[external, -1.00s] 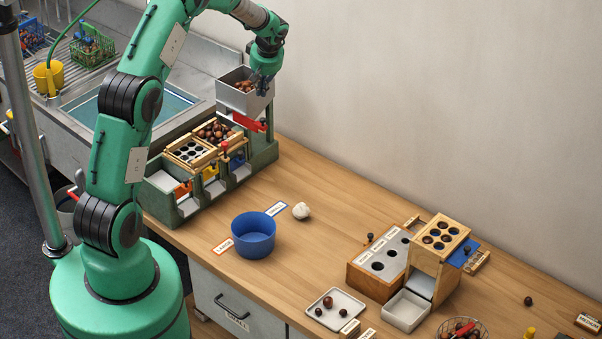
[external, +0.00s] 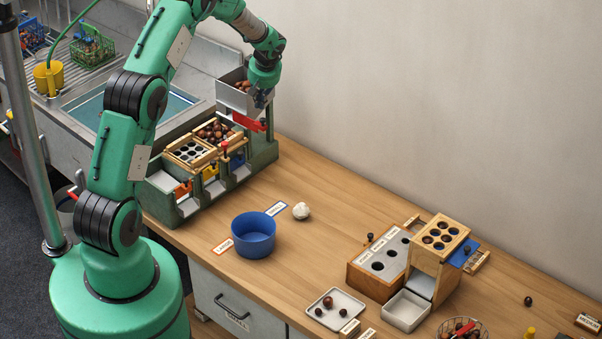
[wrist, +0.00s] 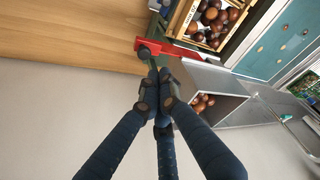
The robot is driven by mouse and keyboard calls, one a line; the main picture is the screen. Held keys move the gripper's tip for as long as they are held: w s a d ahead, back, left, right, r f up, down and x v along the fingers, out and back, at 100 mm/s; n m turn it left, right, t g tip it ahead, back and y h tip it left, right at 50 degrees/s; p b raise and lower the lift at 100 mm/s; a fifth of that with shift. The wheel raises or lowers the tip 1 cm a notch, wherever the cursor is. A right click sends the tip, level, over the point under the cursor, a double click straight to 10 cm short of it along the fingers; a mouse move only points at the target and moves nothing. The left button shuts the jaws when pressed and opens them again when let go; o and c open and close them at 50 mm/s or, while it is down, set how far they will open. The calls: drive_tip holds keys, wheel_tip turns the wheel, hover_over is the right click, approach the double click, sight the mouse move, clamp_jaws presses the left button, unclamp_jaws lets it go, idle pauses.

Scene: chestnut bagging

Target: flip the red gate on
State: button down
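The red gate (external: 248,122) is a red bar at the back right end of the green sorting stand, below the grey hopper. In the wrist view the red gate (wrist: 185,47) runs across the top, with a dark round knob at its left end. My gripper (external: 262,101) is beside the hopper's right side, just above the gate. In the wrist view my gripper (wrist: 159,82) has its dark blue fingers brought together at the tips, with nothing seen between them. The tips are close to the knob; whether they touch it I cannot tell.
The grey hopper (external: 232,98) holding chestnuts is right next to my gripper. A wooden tray of chestnuts (wrist: 212,22) is beyond the gate. The green stand (external: 262,154) sits by the sink.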

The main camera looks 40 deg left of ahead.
sight(264, 119)
drive_tip(key=shift+x, duration=1.9)
drive_tip(key=shift+s+d+f+b, duration=0.1)
drive_tip(key=shift+d+f+b, duration=0.05)
drive_tip(key=shift+d+b, duration=0.95)
drive_tip(key=shift+s+d, duration=0.1)
drive_tip(key=shift+s+d+f, duration=0.1)
drive_tip(key=shift+d+f, duration=0.05)
drive_tip(key=v, duration=1)
drive_tip(key=shift+w+a+r, duration=0.25)
drive_tip(key=shift+a+r, duration=0.05)
drive_tip(key=shift+r, duration=0.05)
drive_tip(key=shift+r, duration=0.15)
